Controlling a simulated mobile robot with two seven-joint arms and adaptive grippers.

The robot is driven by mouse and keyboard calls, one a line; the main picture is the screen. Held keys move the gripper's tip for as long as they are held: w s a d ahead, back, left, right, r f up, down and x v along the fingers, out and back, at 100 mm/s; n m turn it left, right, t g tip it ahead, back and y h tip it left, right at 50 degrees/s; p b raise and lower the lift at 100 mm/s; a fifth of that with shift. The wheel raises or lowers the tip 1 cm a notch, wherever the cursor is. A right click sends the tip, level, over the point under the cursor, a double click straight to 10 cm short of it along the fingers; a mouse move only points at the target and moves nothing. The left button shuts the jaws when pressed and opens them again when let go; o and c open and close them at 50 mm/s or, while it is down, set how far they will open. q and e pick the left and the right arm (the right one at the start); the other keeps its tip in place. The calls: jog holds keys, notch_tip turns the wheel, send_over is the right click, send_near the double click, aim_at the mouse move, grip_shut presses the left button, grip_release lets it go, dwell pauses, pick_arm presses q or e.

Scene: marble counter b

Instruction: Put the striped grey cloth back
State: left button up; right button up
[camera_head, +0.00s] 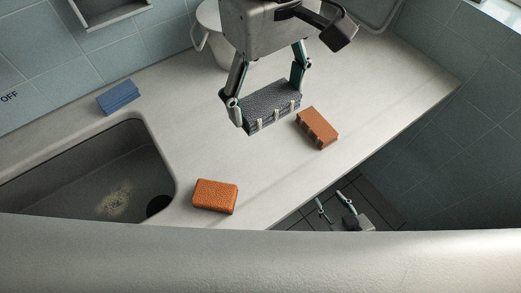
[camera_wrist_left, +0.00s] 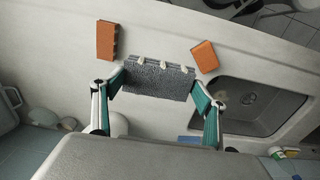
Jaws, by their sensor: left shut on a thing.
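The striped grey cloth (camera_head: 272,108) is a dark grey folded block with pale bands on one long edge. My left gripper (camera_head: 266,94) is shut on it, one finger at each short end. In the left wrist view the cloth (camera_wrist_left: 158,80) spans between the two fingers of my left gripper (camera_wrist_left: 158,86). It appears held above the counter, but the height is hard to judge. My right gripper (camera_head: 331,202) is low at the right, beyond the counter's front edge, with its fingers apart and nothing between them.
A banded orange-brown cloth (camera_head: 317,128) lies just right of the grey one. An orange sponge (camera_head: 215,195) lies near the sink (camera_head: 60,185). A blue block (camera_head: 118,97) is behind the sink. A pale pot (camera_head: 209,25) stands at the back. The middle counter (camera_head: 190,130) is clear.

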aim_at(265, 163)
pick_arm(q)
notch_tip(265, 163, down, 19)
jog(key=shift+r+b, duration=0.15)
jog(key=shift+b, duration=0.3)
jog(key=shift+f, duration=0.2)
jog(key=o, duration=1.1)
jog(key=shift+c, duration=0.2)
notch_tip(265, 163, up, 12)
jog(key=shift+r, duration=0.25)
jog(key=shift+d, duration=0.1)
